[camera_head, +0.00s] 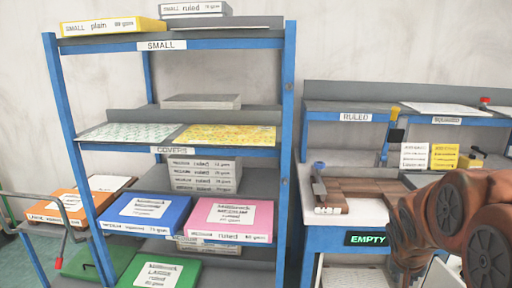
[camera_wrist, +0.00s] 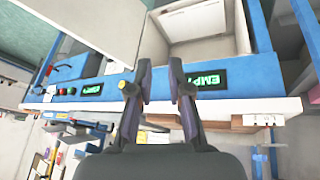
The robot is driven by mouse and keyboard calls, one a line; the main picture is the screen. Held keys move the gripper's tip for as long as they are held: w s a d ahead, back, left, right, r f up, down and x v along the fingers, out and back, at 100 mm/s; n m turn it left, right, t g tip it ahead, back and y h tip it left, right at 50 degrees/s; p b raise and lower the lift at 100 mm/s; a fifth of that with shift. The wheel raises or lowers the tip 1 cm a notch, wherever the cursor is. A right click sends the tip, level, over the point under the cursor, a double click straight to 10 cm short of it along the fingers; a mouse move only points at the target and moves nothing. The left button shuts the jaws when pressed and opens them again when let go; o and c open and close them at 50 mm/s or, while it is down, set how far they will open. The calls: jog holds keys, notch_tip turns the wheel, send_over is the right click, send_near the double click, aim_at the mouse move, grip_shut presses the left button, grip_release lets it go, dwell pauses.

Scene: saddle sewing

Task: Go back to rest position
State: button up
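My gripper (camera_wrist: 160,82) shows in the wrist view with its two dark fingers apart and nothing between them. The fingers overlap the blue bench front with a green-lit EMPTY sign (camera_wrist: 208,80). In the head view my brown arm comes in from the right in front of the bench. My gripper cannot be made out there.
In the head view a blue shelf rack holds a blue box (camera_head: 146,213), a pink box (camera_head: 232,218) and a green box (camera_head: 160,272). The blue bench carries brown wooden blocks (camera_head: 365,190) and an EMPTY sign (camera_head: 367,239). A yellow box (camera_head: 444,156) stands behind my arm.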

jog(key=s+a+r+n+g+y+p, duration=0.1)
jog(key=s+a+r+n+g+p, duration=0.1)
jog(key=s+a, duration=0.4)
jog(key=s+a+r+n+g+y+p, duration=0.1)
jog(key=s+a+r+p, duration=0.3)
jog(key=s, duration=0.8)
jog(key=s+a+r+n+g+y+p, duration=0.1)
jog(key=s+a+r+n+g+p, duration=0.1)
jog(key=s+a, duration=0.5)
jog(key=s+r+p, duration=0.1)
jog(key=s, duration=0.1)
jog(key=shift+s+a+r+n+g+y, duration=0.3)
jog(key=shift+s+a+r+g+y, duration=0.05)
jog(key=shift+a+r+g+y, duration=0.05)
